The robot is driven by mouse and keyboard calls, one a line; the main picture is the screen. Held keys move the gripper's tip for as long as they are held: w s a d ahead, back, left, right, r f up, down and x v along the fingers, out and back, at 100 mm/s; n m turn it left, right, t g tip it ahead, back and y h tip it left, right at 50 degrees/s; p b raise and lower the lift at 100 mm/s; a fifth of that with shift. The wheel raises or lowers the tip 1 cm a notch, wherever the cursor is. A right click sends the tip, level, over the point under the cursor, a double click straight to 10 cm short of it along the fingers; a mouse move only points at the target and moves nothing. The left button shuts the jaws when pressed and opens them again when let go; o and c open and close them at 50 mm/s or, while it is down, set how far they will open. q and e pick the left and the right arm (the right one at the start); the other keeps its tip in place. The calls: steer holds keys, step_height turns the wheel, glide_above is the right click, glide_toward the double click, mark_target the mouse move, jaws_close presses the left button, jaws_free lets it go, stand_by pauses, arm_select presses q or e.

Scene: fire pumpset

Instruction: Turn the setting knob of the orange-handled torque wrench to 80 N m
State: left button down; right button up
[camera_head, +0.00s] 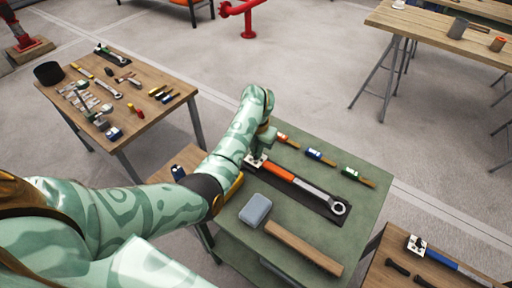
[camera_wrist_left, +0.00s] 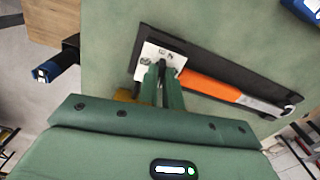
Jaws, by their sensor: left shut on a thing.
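The torque wrench has an orange handle (camera_head: 280,172) and a steel shaft with a ring head, and lies on a dark mat (camera_head: 324,211) on the green table. In the left wrist view the orange handle (camera_wrist_left: 210,86) runs right from a white plate (camera_wrist_left: 152,52) with small dark markings. My left gripper (camera_head: 257,156) reaches down to the handle's end by the plate. In the left wrist view its green fingers (camera_wrist_left: 162,76) are closed together there, shut on the setting knob, which they mostly hide. I cannot read any setting value. My right gripper is not in view.
A wooden table (camera_head: 134,79) with tools stands left. Another wooden table (camera_head: 451,268) holds a blue-handled wrench at lower right.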

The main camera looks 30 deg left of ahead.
arm_select(q)
steer(key=m+p, duration=0.1)
steer(key=m, duration=0.2)
steer(key=shift+r+m+p, duration=0.15)
steer(key=shift+m+p, duration=0.9)
steer(key=shift+m, duration=1.05)
steer(key=c, duration=1.6)
jaws_free()
steer(key=shift+o, duration=0.2)
step_height(320, 180, up, 16)
steer(key=p, duration=0.7)
